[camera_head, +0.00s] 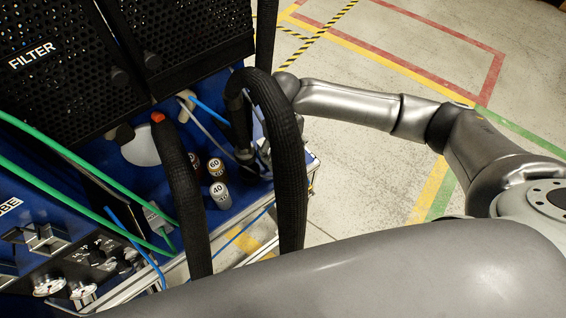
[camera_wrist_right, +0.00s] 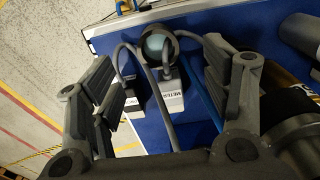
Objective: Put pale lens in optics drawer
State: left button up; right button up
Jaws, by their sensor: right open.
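My right gripper (camera_wrist_right: 162,78) is open in the right wrist view, its fingers spread to both sides of a round, pale blue-grey, lens-like face (camera_wrist_right: 157,45) in a dark ring. I cannot tell whether this is the pale lens. Nothing is held between the fingers. In the head view the right gripper (camera_head: 257,158) is partly hidden behind a black hose. A pale grey disc (camera_head: 141,147) lies on the blue deck left of the hoses; I cannot tell whether it is the lens. I cannot pick out the optics drawer. My left gripper is out of view.
Thick black hoses (camera_head: 288,150) arch in front of the right gripper. Pale boxes, one lettered METER (camera_wrist_right: 170,98), and grey and blue cables lie between its fingers. Cylinders marked 60 (camera_head: 216,168) and 40 (camera_head: 220,194) stand on the deck. Green cables (camera_head: 75,158) cross the left.

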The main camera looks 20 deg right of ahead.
aim_at(283, 164)
jog(key=shift+f, duration=0.95)
jog(key=shift+w+f+p, duration=0.15)
jog(key=shift+f+p, duration=0.2)
jog(key=shift+f, duration=0.25)
notch_tip(283, 164, down, 3)
jog(key=shift+f+p, duration=0.15)
jog(key=shift+p, duration=0.25)
jog(key=shift+f, duration=0.45)
jog(key=shift+c, duration=0.9)
jog(key=shift+w+d, duration=0.1)
jog(key=c, duration=1.1)
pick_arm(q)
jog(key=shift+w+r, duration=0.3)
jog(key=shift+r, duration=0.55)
